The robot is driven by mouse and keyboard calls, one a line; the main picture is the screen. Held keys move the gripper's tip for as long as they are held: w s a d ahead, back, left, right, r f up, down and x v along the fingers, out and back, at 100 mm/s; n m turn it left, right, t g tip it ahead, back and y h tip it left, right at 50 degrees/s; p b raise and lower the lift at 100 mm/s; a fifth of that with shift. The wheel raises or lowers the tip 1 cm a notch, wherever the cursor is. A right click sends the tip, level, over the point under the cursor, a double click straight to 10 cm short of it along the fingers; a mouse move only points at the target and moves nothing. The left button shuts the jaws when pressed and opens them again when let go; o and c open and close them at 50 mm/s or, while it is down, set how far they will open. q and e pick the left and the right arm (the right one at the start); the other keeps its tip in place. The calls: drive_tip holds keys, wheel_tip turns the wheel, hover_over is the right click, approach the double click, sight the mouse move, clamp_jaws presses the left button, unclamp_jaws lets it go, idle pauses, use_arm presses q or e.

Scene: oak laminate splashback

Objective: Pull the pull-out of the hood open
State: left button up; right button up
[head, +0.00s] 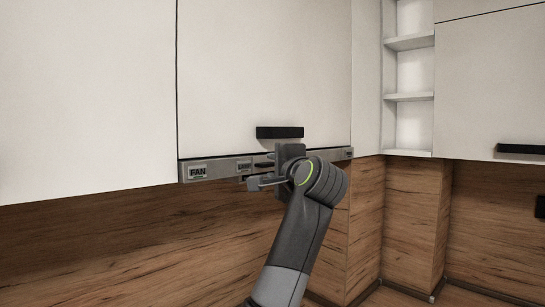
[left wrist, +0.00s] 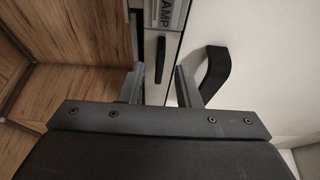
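The hood's pull-out is a thin grey front strip (head: 217,168) under the white cabinet, marked FAN and LAMP. It also shows in the left wrist view (left wrist: 155,92), with a small dark handle (left wrist: 160,60) on it. In the head view this handle (head: 263,165) is partly hidden by my left gripper (head: 267,169). My left gripper also shows in the left wrist view (left wrist: 160,76). Its fingers are apart, one on each side of the small handle, with a gap on both sides. The strip appears flush under the cabinet. My right gripper is not in view.
A black cabinet handle (head: 280,132) sits just above the strip; in the left wrist view it (left wrist: 212,72) is right of the right finger. White open shelves (head: 409,97) and another cabinet (head: 490,80) are at right. The wooden splashback (head: 120,240) lies below.

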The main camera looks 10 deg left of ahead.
use_arm(q)
drive_tip(key=shift+x, duration=0.8)
drive_tip(key=shift+c, duration=0.8)
clamp_jaws()
drive_tip(key=shift+s, duration=0.1)
